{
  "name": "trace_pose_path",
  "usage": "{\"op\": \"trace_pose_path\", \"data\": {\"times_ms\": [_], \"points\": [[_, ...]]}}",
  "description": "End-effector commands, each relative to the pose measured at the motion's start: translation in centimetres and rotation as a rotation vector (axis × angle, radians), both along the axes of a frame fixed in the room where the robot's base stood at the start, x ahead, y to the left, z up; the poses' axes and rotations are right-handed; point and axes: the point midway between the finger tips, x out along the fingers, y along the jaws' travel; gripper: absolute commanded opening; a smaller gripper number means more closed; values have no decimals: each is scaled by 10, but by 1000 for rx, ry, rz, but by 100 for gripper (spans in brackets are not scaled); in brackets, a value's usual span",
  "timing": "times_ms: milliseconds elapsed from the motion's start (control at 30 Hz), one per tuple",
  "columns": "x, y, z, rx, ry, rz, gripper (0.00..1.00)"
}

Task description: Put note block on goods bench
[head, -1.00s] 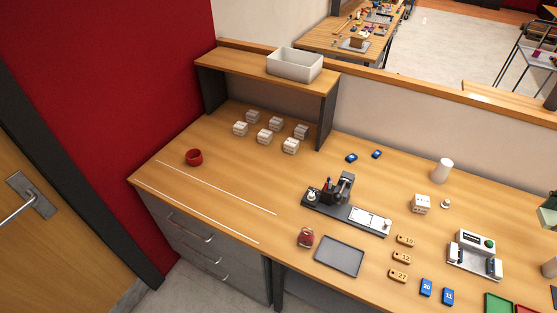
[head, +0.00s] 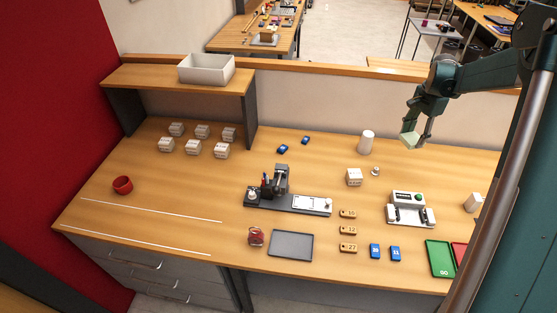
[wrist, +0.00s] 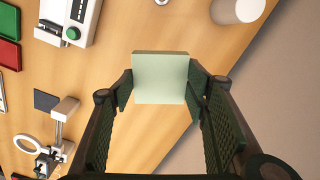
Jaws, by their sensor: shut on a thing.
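My gripper (head: 414,137) is in the upper right of the head view, shut on the pale green note block (head: 410,140). In the wrist view the square note block (wrist: 160,78) sits between the two fingertips, with its flat face toward the camera. The block is held above the back right part of the wooden workbench, apart from its surface. Two more benches show in the background, a cluttered one (head: 226,40) at the top middle and one at the top right (head: 470,10). I cannot tell which bench is the goods bench.
A low ledge (head: 330,78) runs behind the workbench. A shelf (head: 150,78) with a grey bin (head: 207,69) stands at the left. A small grey table (head: 437,27) stands beyond.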

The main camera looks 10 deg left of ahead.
Motion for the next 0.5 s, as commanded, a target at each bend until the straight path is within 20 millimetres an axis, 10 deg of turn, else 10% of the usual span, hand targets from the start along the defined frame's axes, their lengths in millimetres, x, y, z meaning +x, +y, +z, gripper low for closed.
{"op": "trace_pose_path", "data": {"times_ms": [500], "points": [[20, 165, 0, 0, 0, 212, 33]]}}
